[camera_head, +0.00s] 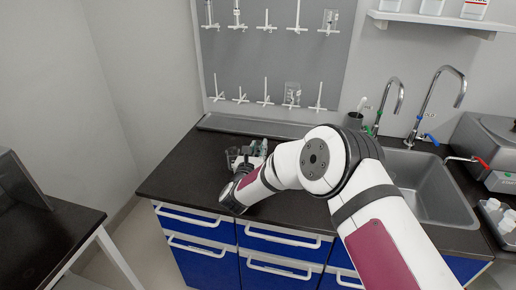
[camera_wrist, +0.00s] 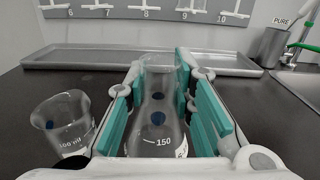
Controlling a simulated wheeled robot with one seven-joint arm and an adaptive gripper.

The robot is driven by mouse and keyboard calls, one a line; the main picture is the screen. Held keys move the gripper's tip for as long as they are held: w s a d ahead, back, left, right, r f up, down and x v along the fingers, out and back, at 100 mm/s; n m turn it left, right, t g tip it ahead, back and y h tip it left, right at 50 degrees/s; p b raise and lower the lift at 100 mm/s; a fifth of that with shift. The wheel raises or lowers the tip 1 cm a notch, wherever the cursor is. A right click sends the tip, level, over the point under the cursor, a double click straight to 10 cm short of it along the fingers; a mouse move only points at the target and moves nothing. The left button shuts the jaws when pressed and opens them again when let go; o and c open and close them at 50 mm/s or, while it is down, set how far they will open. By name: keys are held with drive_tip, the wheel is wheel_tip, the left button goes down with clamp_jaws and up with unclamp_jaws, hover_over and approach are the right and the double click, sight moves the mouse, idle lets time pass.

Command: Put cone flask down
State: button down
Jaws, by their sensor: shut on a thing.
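In the head view my gripper (camera_head: 250,153) is at the left part of the counter, and the flask is too small to make out clearly.
A glass beaker (camera_wrist: 63,125) stands close to the left of my gripper. A long grey tray (camera_wrist: 140,60) lies behind along the wall. To the right are a sink (camera_head: 430,185), taps and a grey cup (camera_wrist: 268,47).

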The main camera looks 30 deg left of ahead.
drive_tip(key=shift+f, duration=0.15)
drive_tip(key=c, duration=1.4)
unclamp_jaws()
drive_tip(key=shift+o, duration=0.2)
drive_tip(key=shift+s, duration=0.35)
drive_tip(key=v, duration=1.1)
drive_tip(key=shift+s+d, duration=0.15)
drive_tip(key=shift+s, duration=0.05)
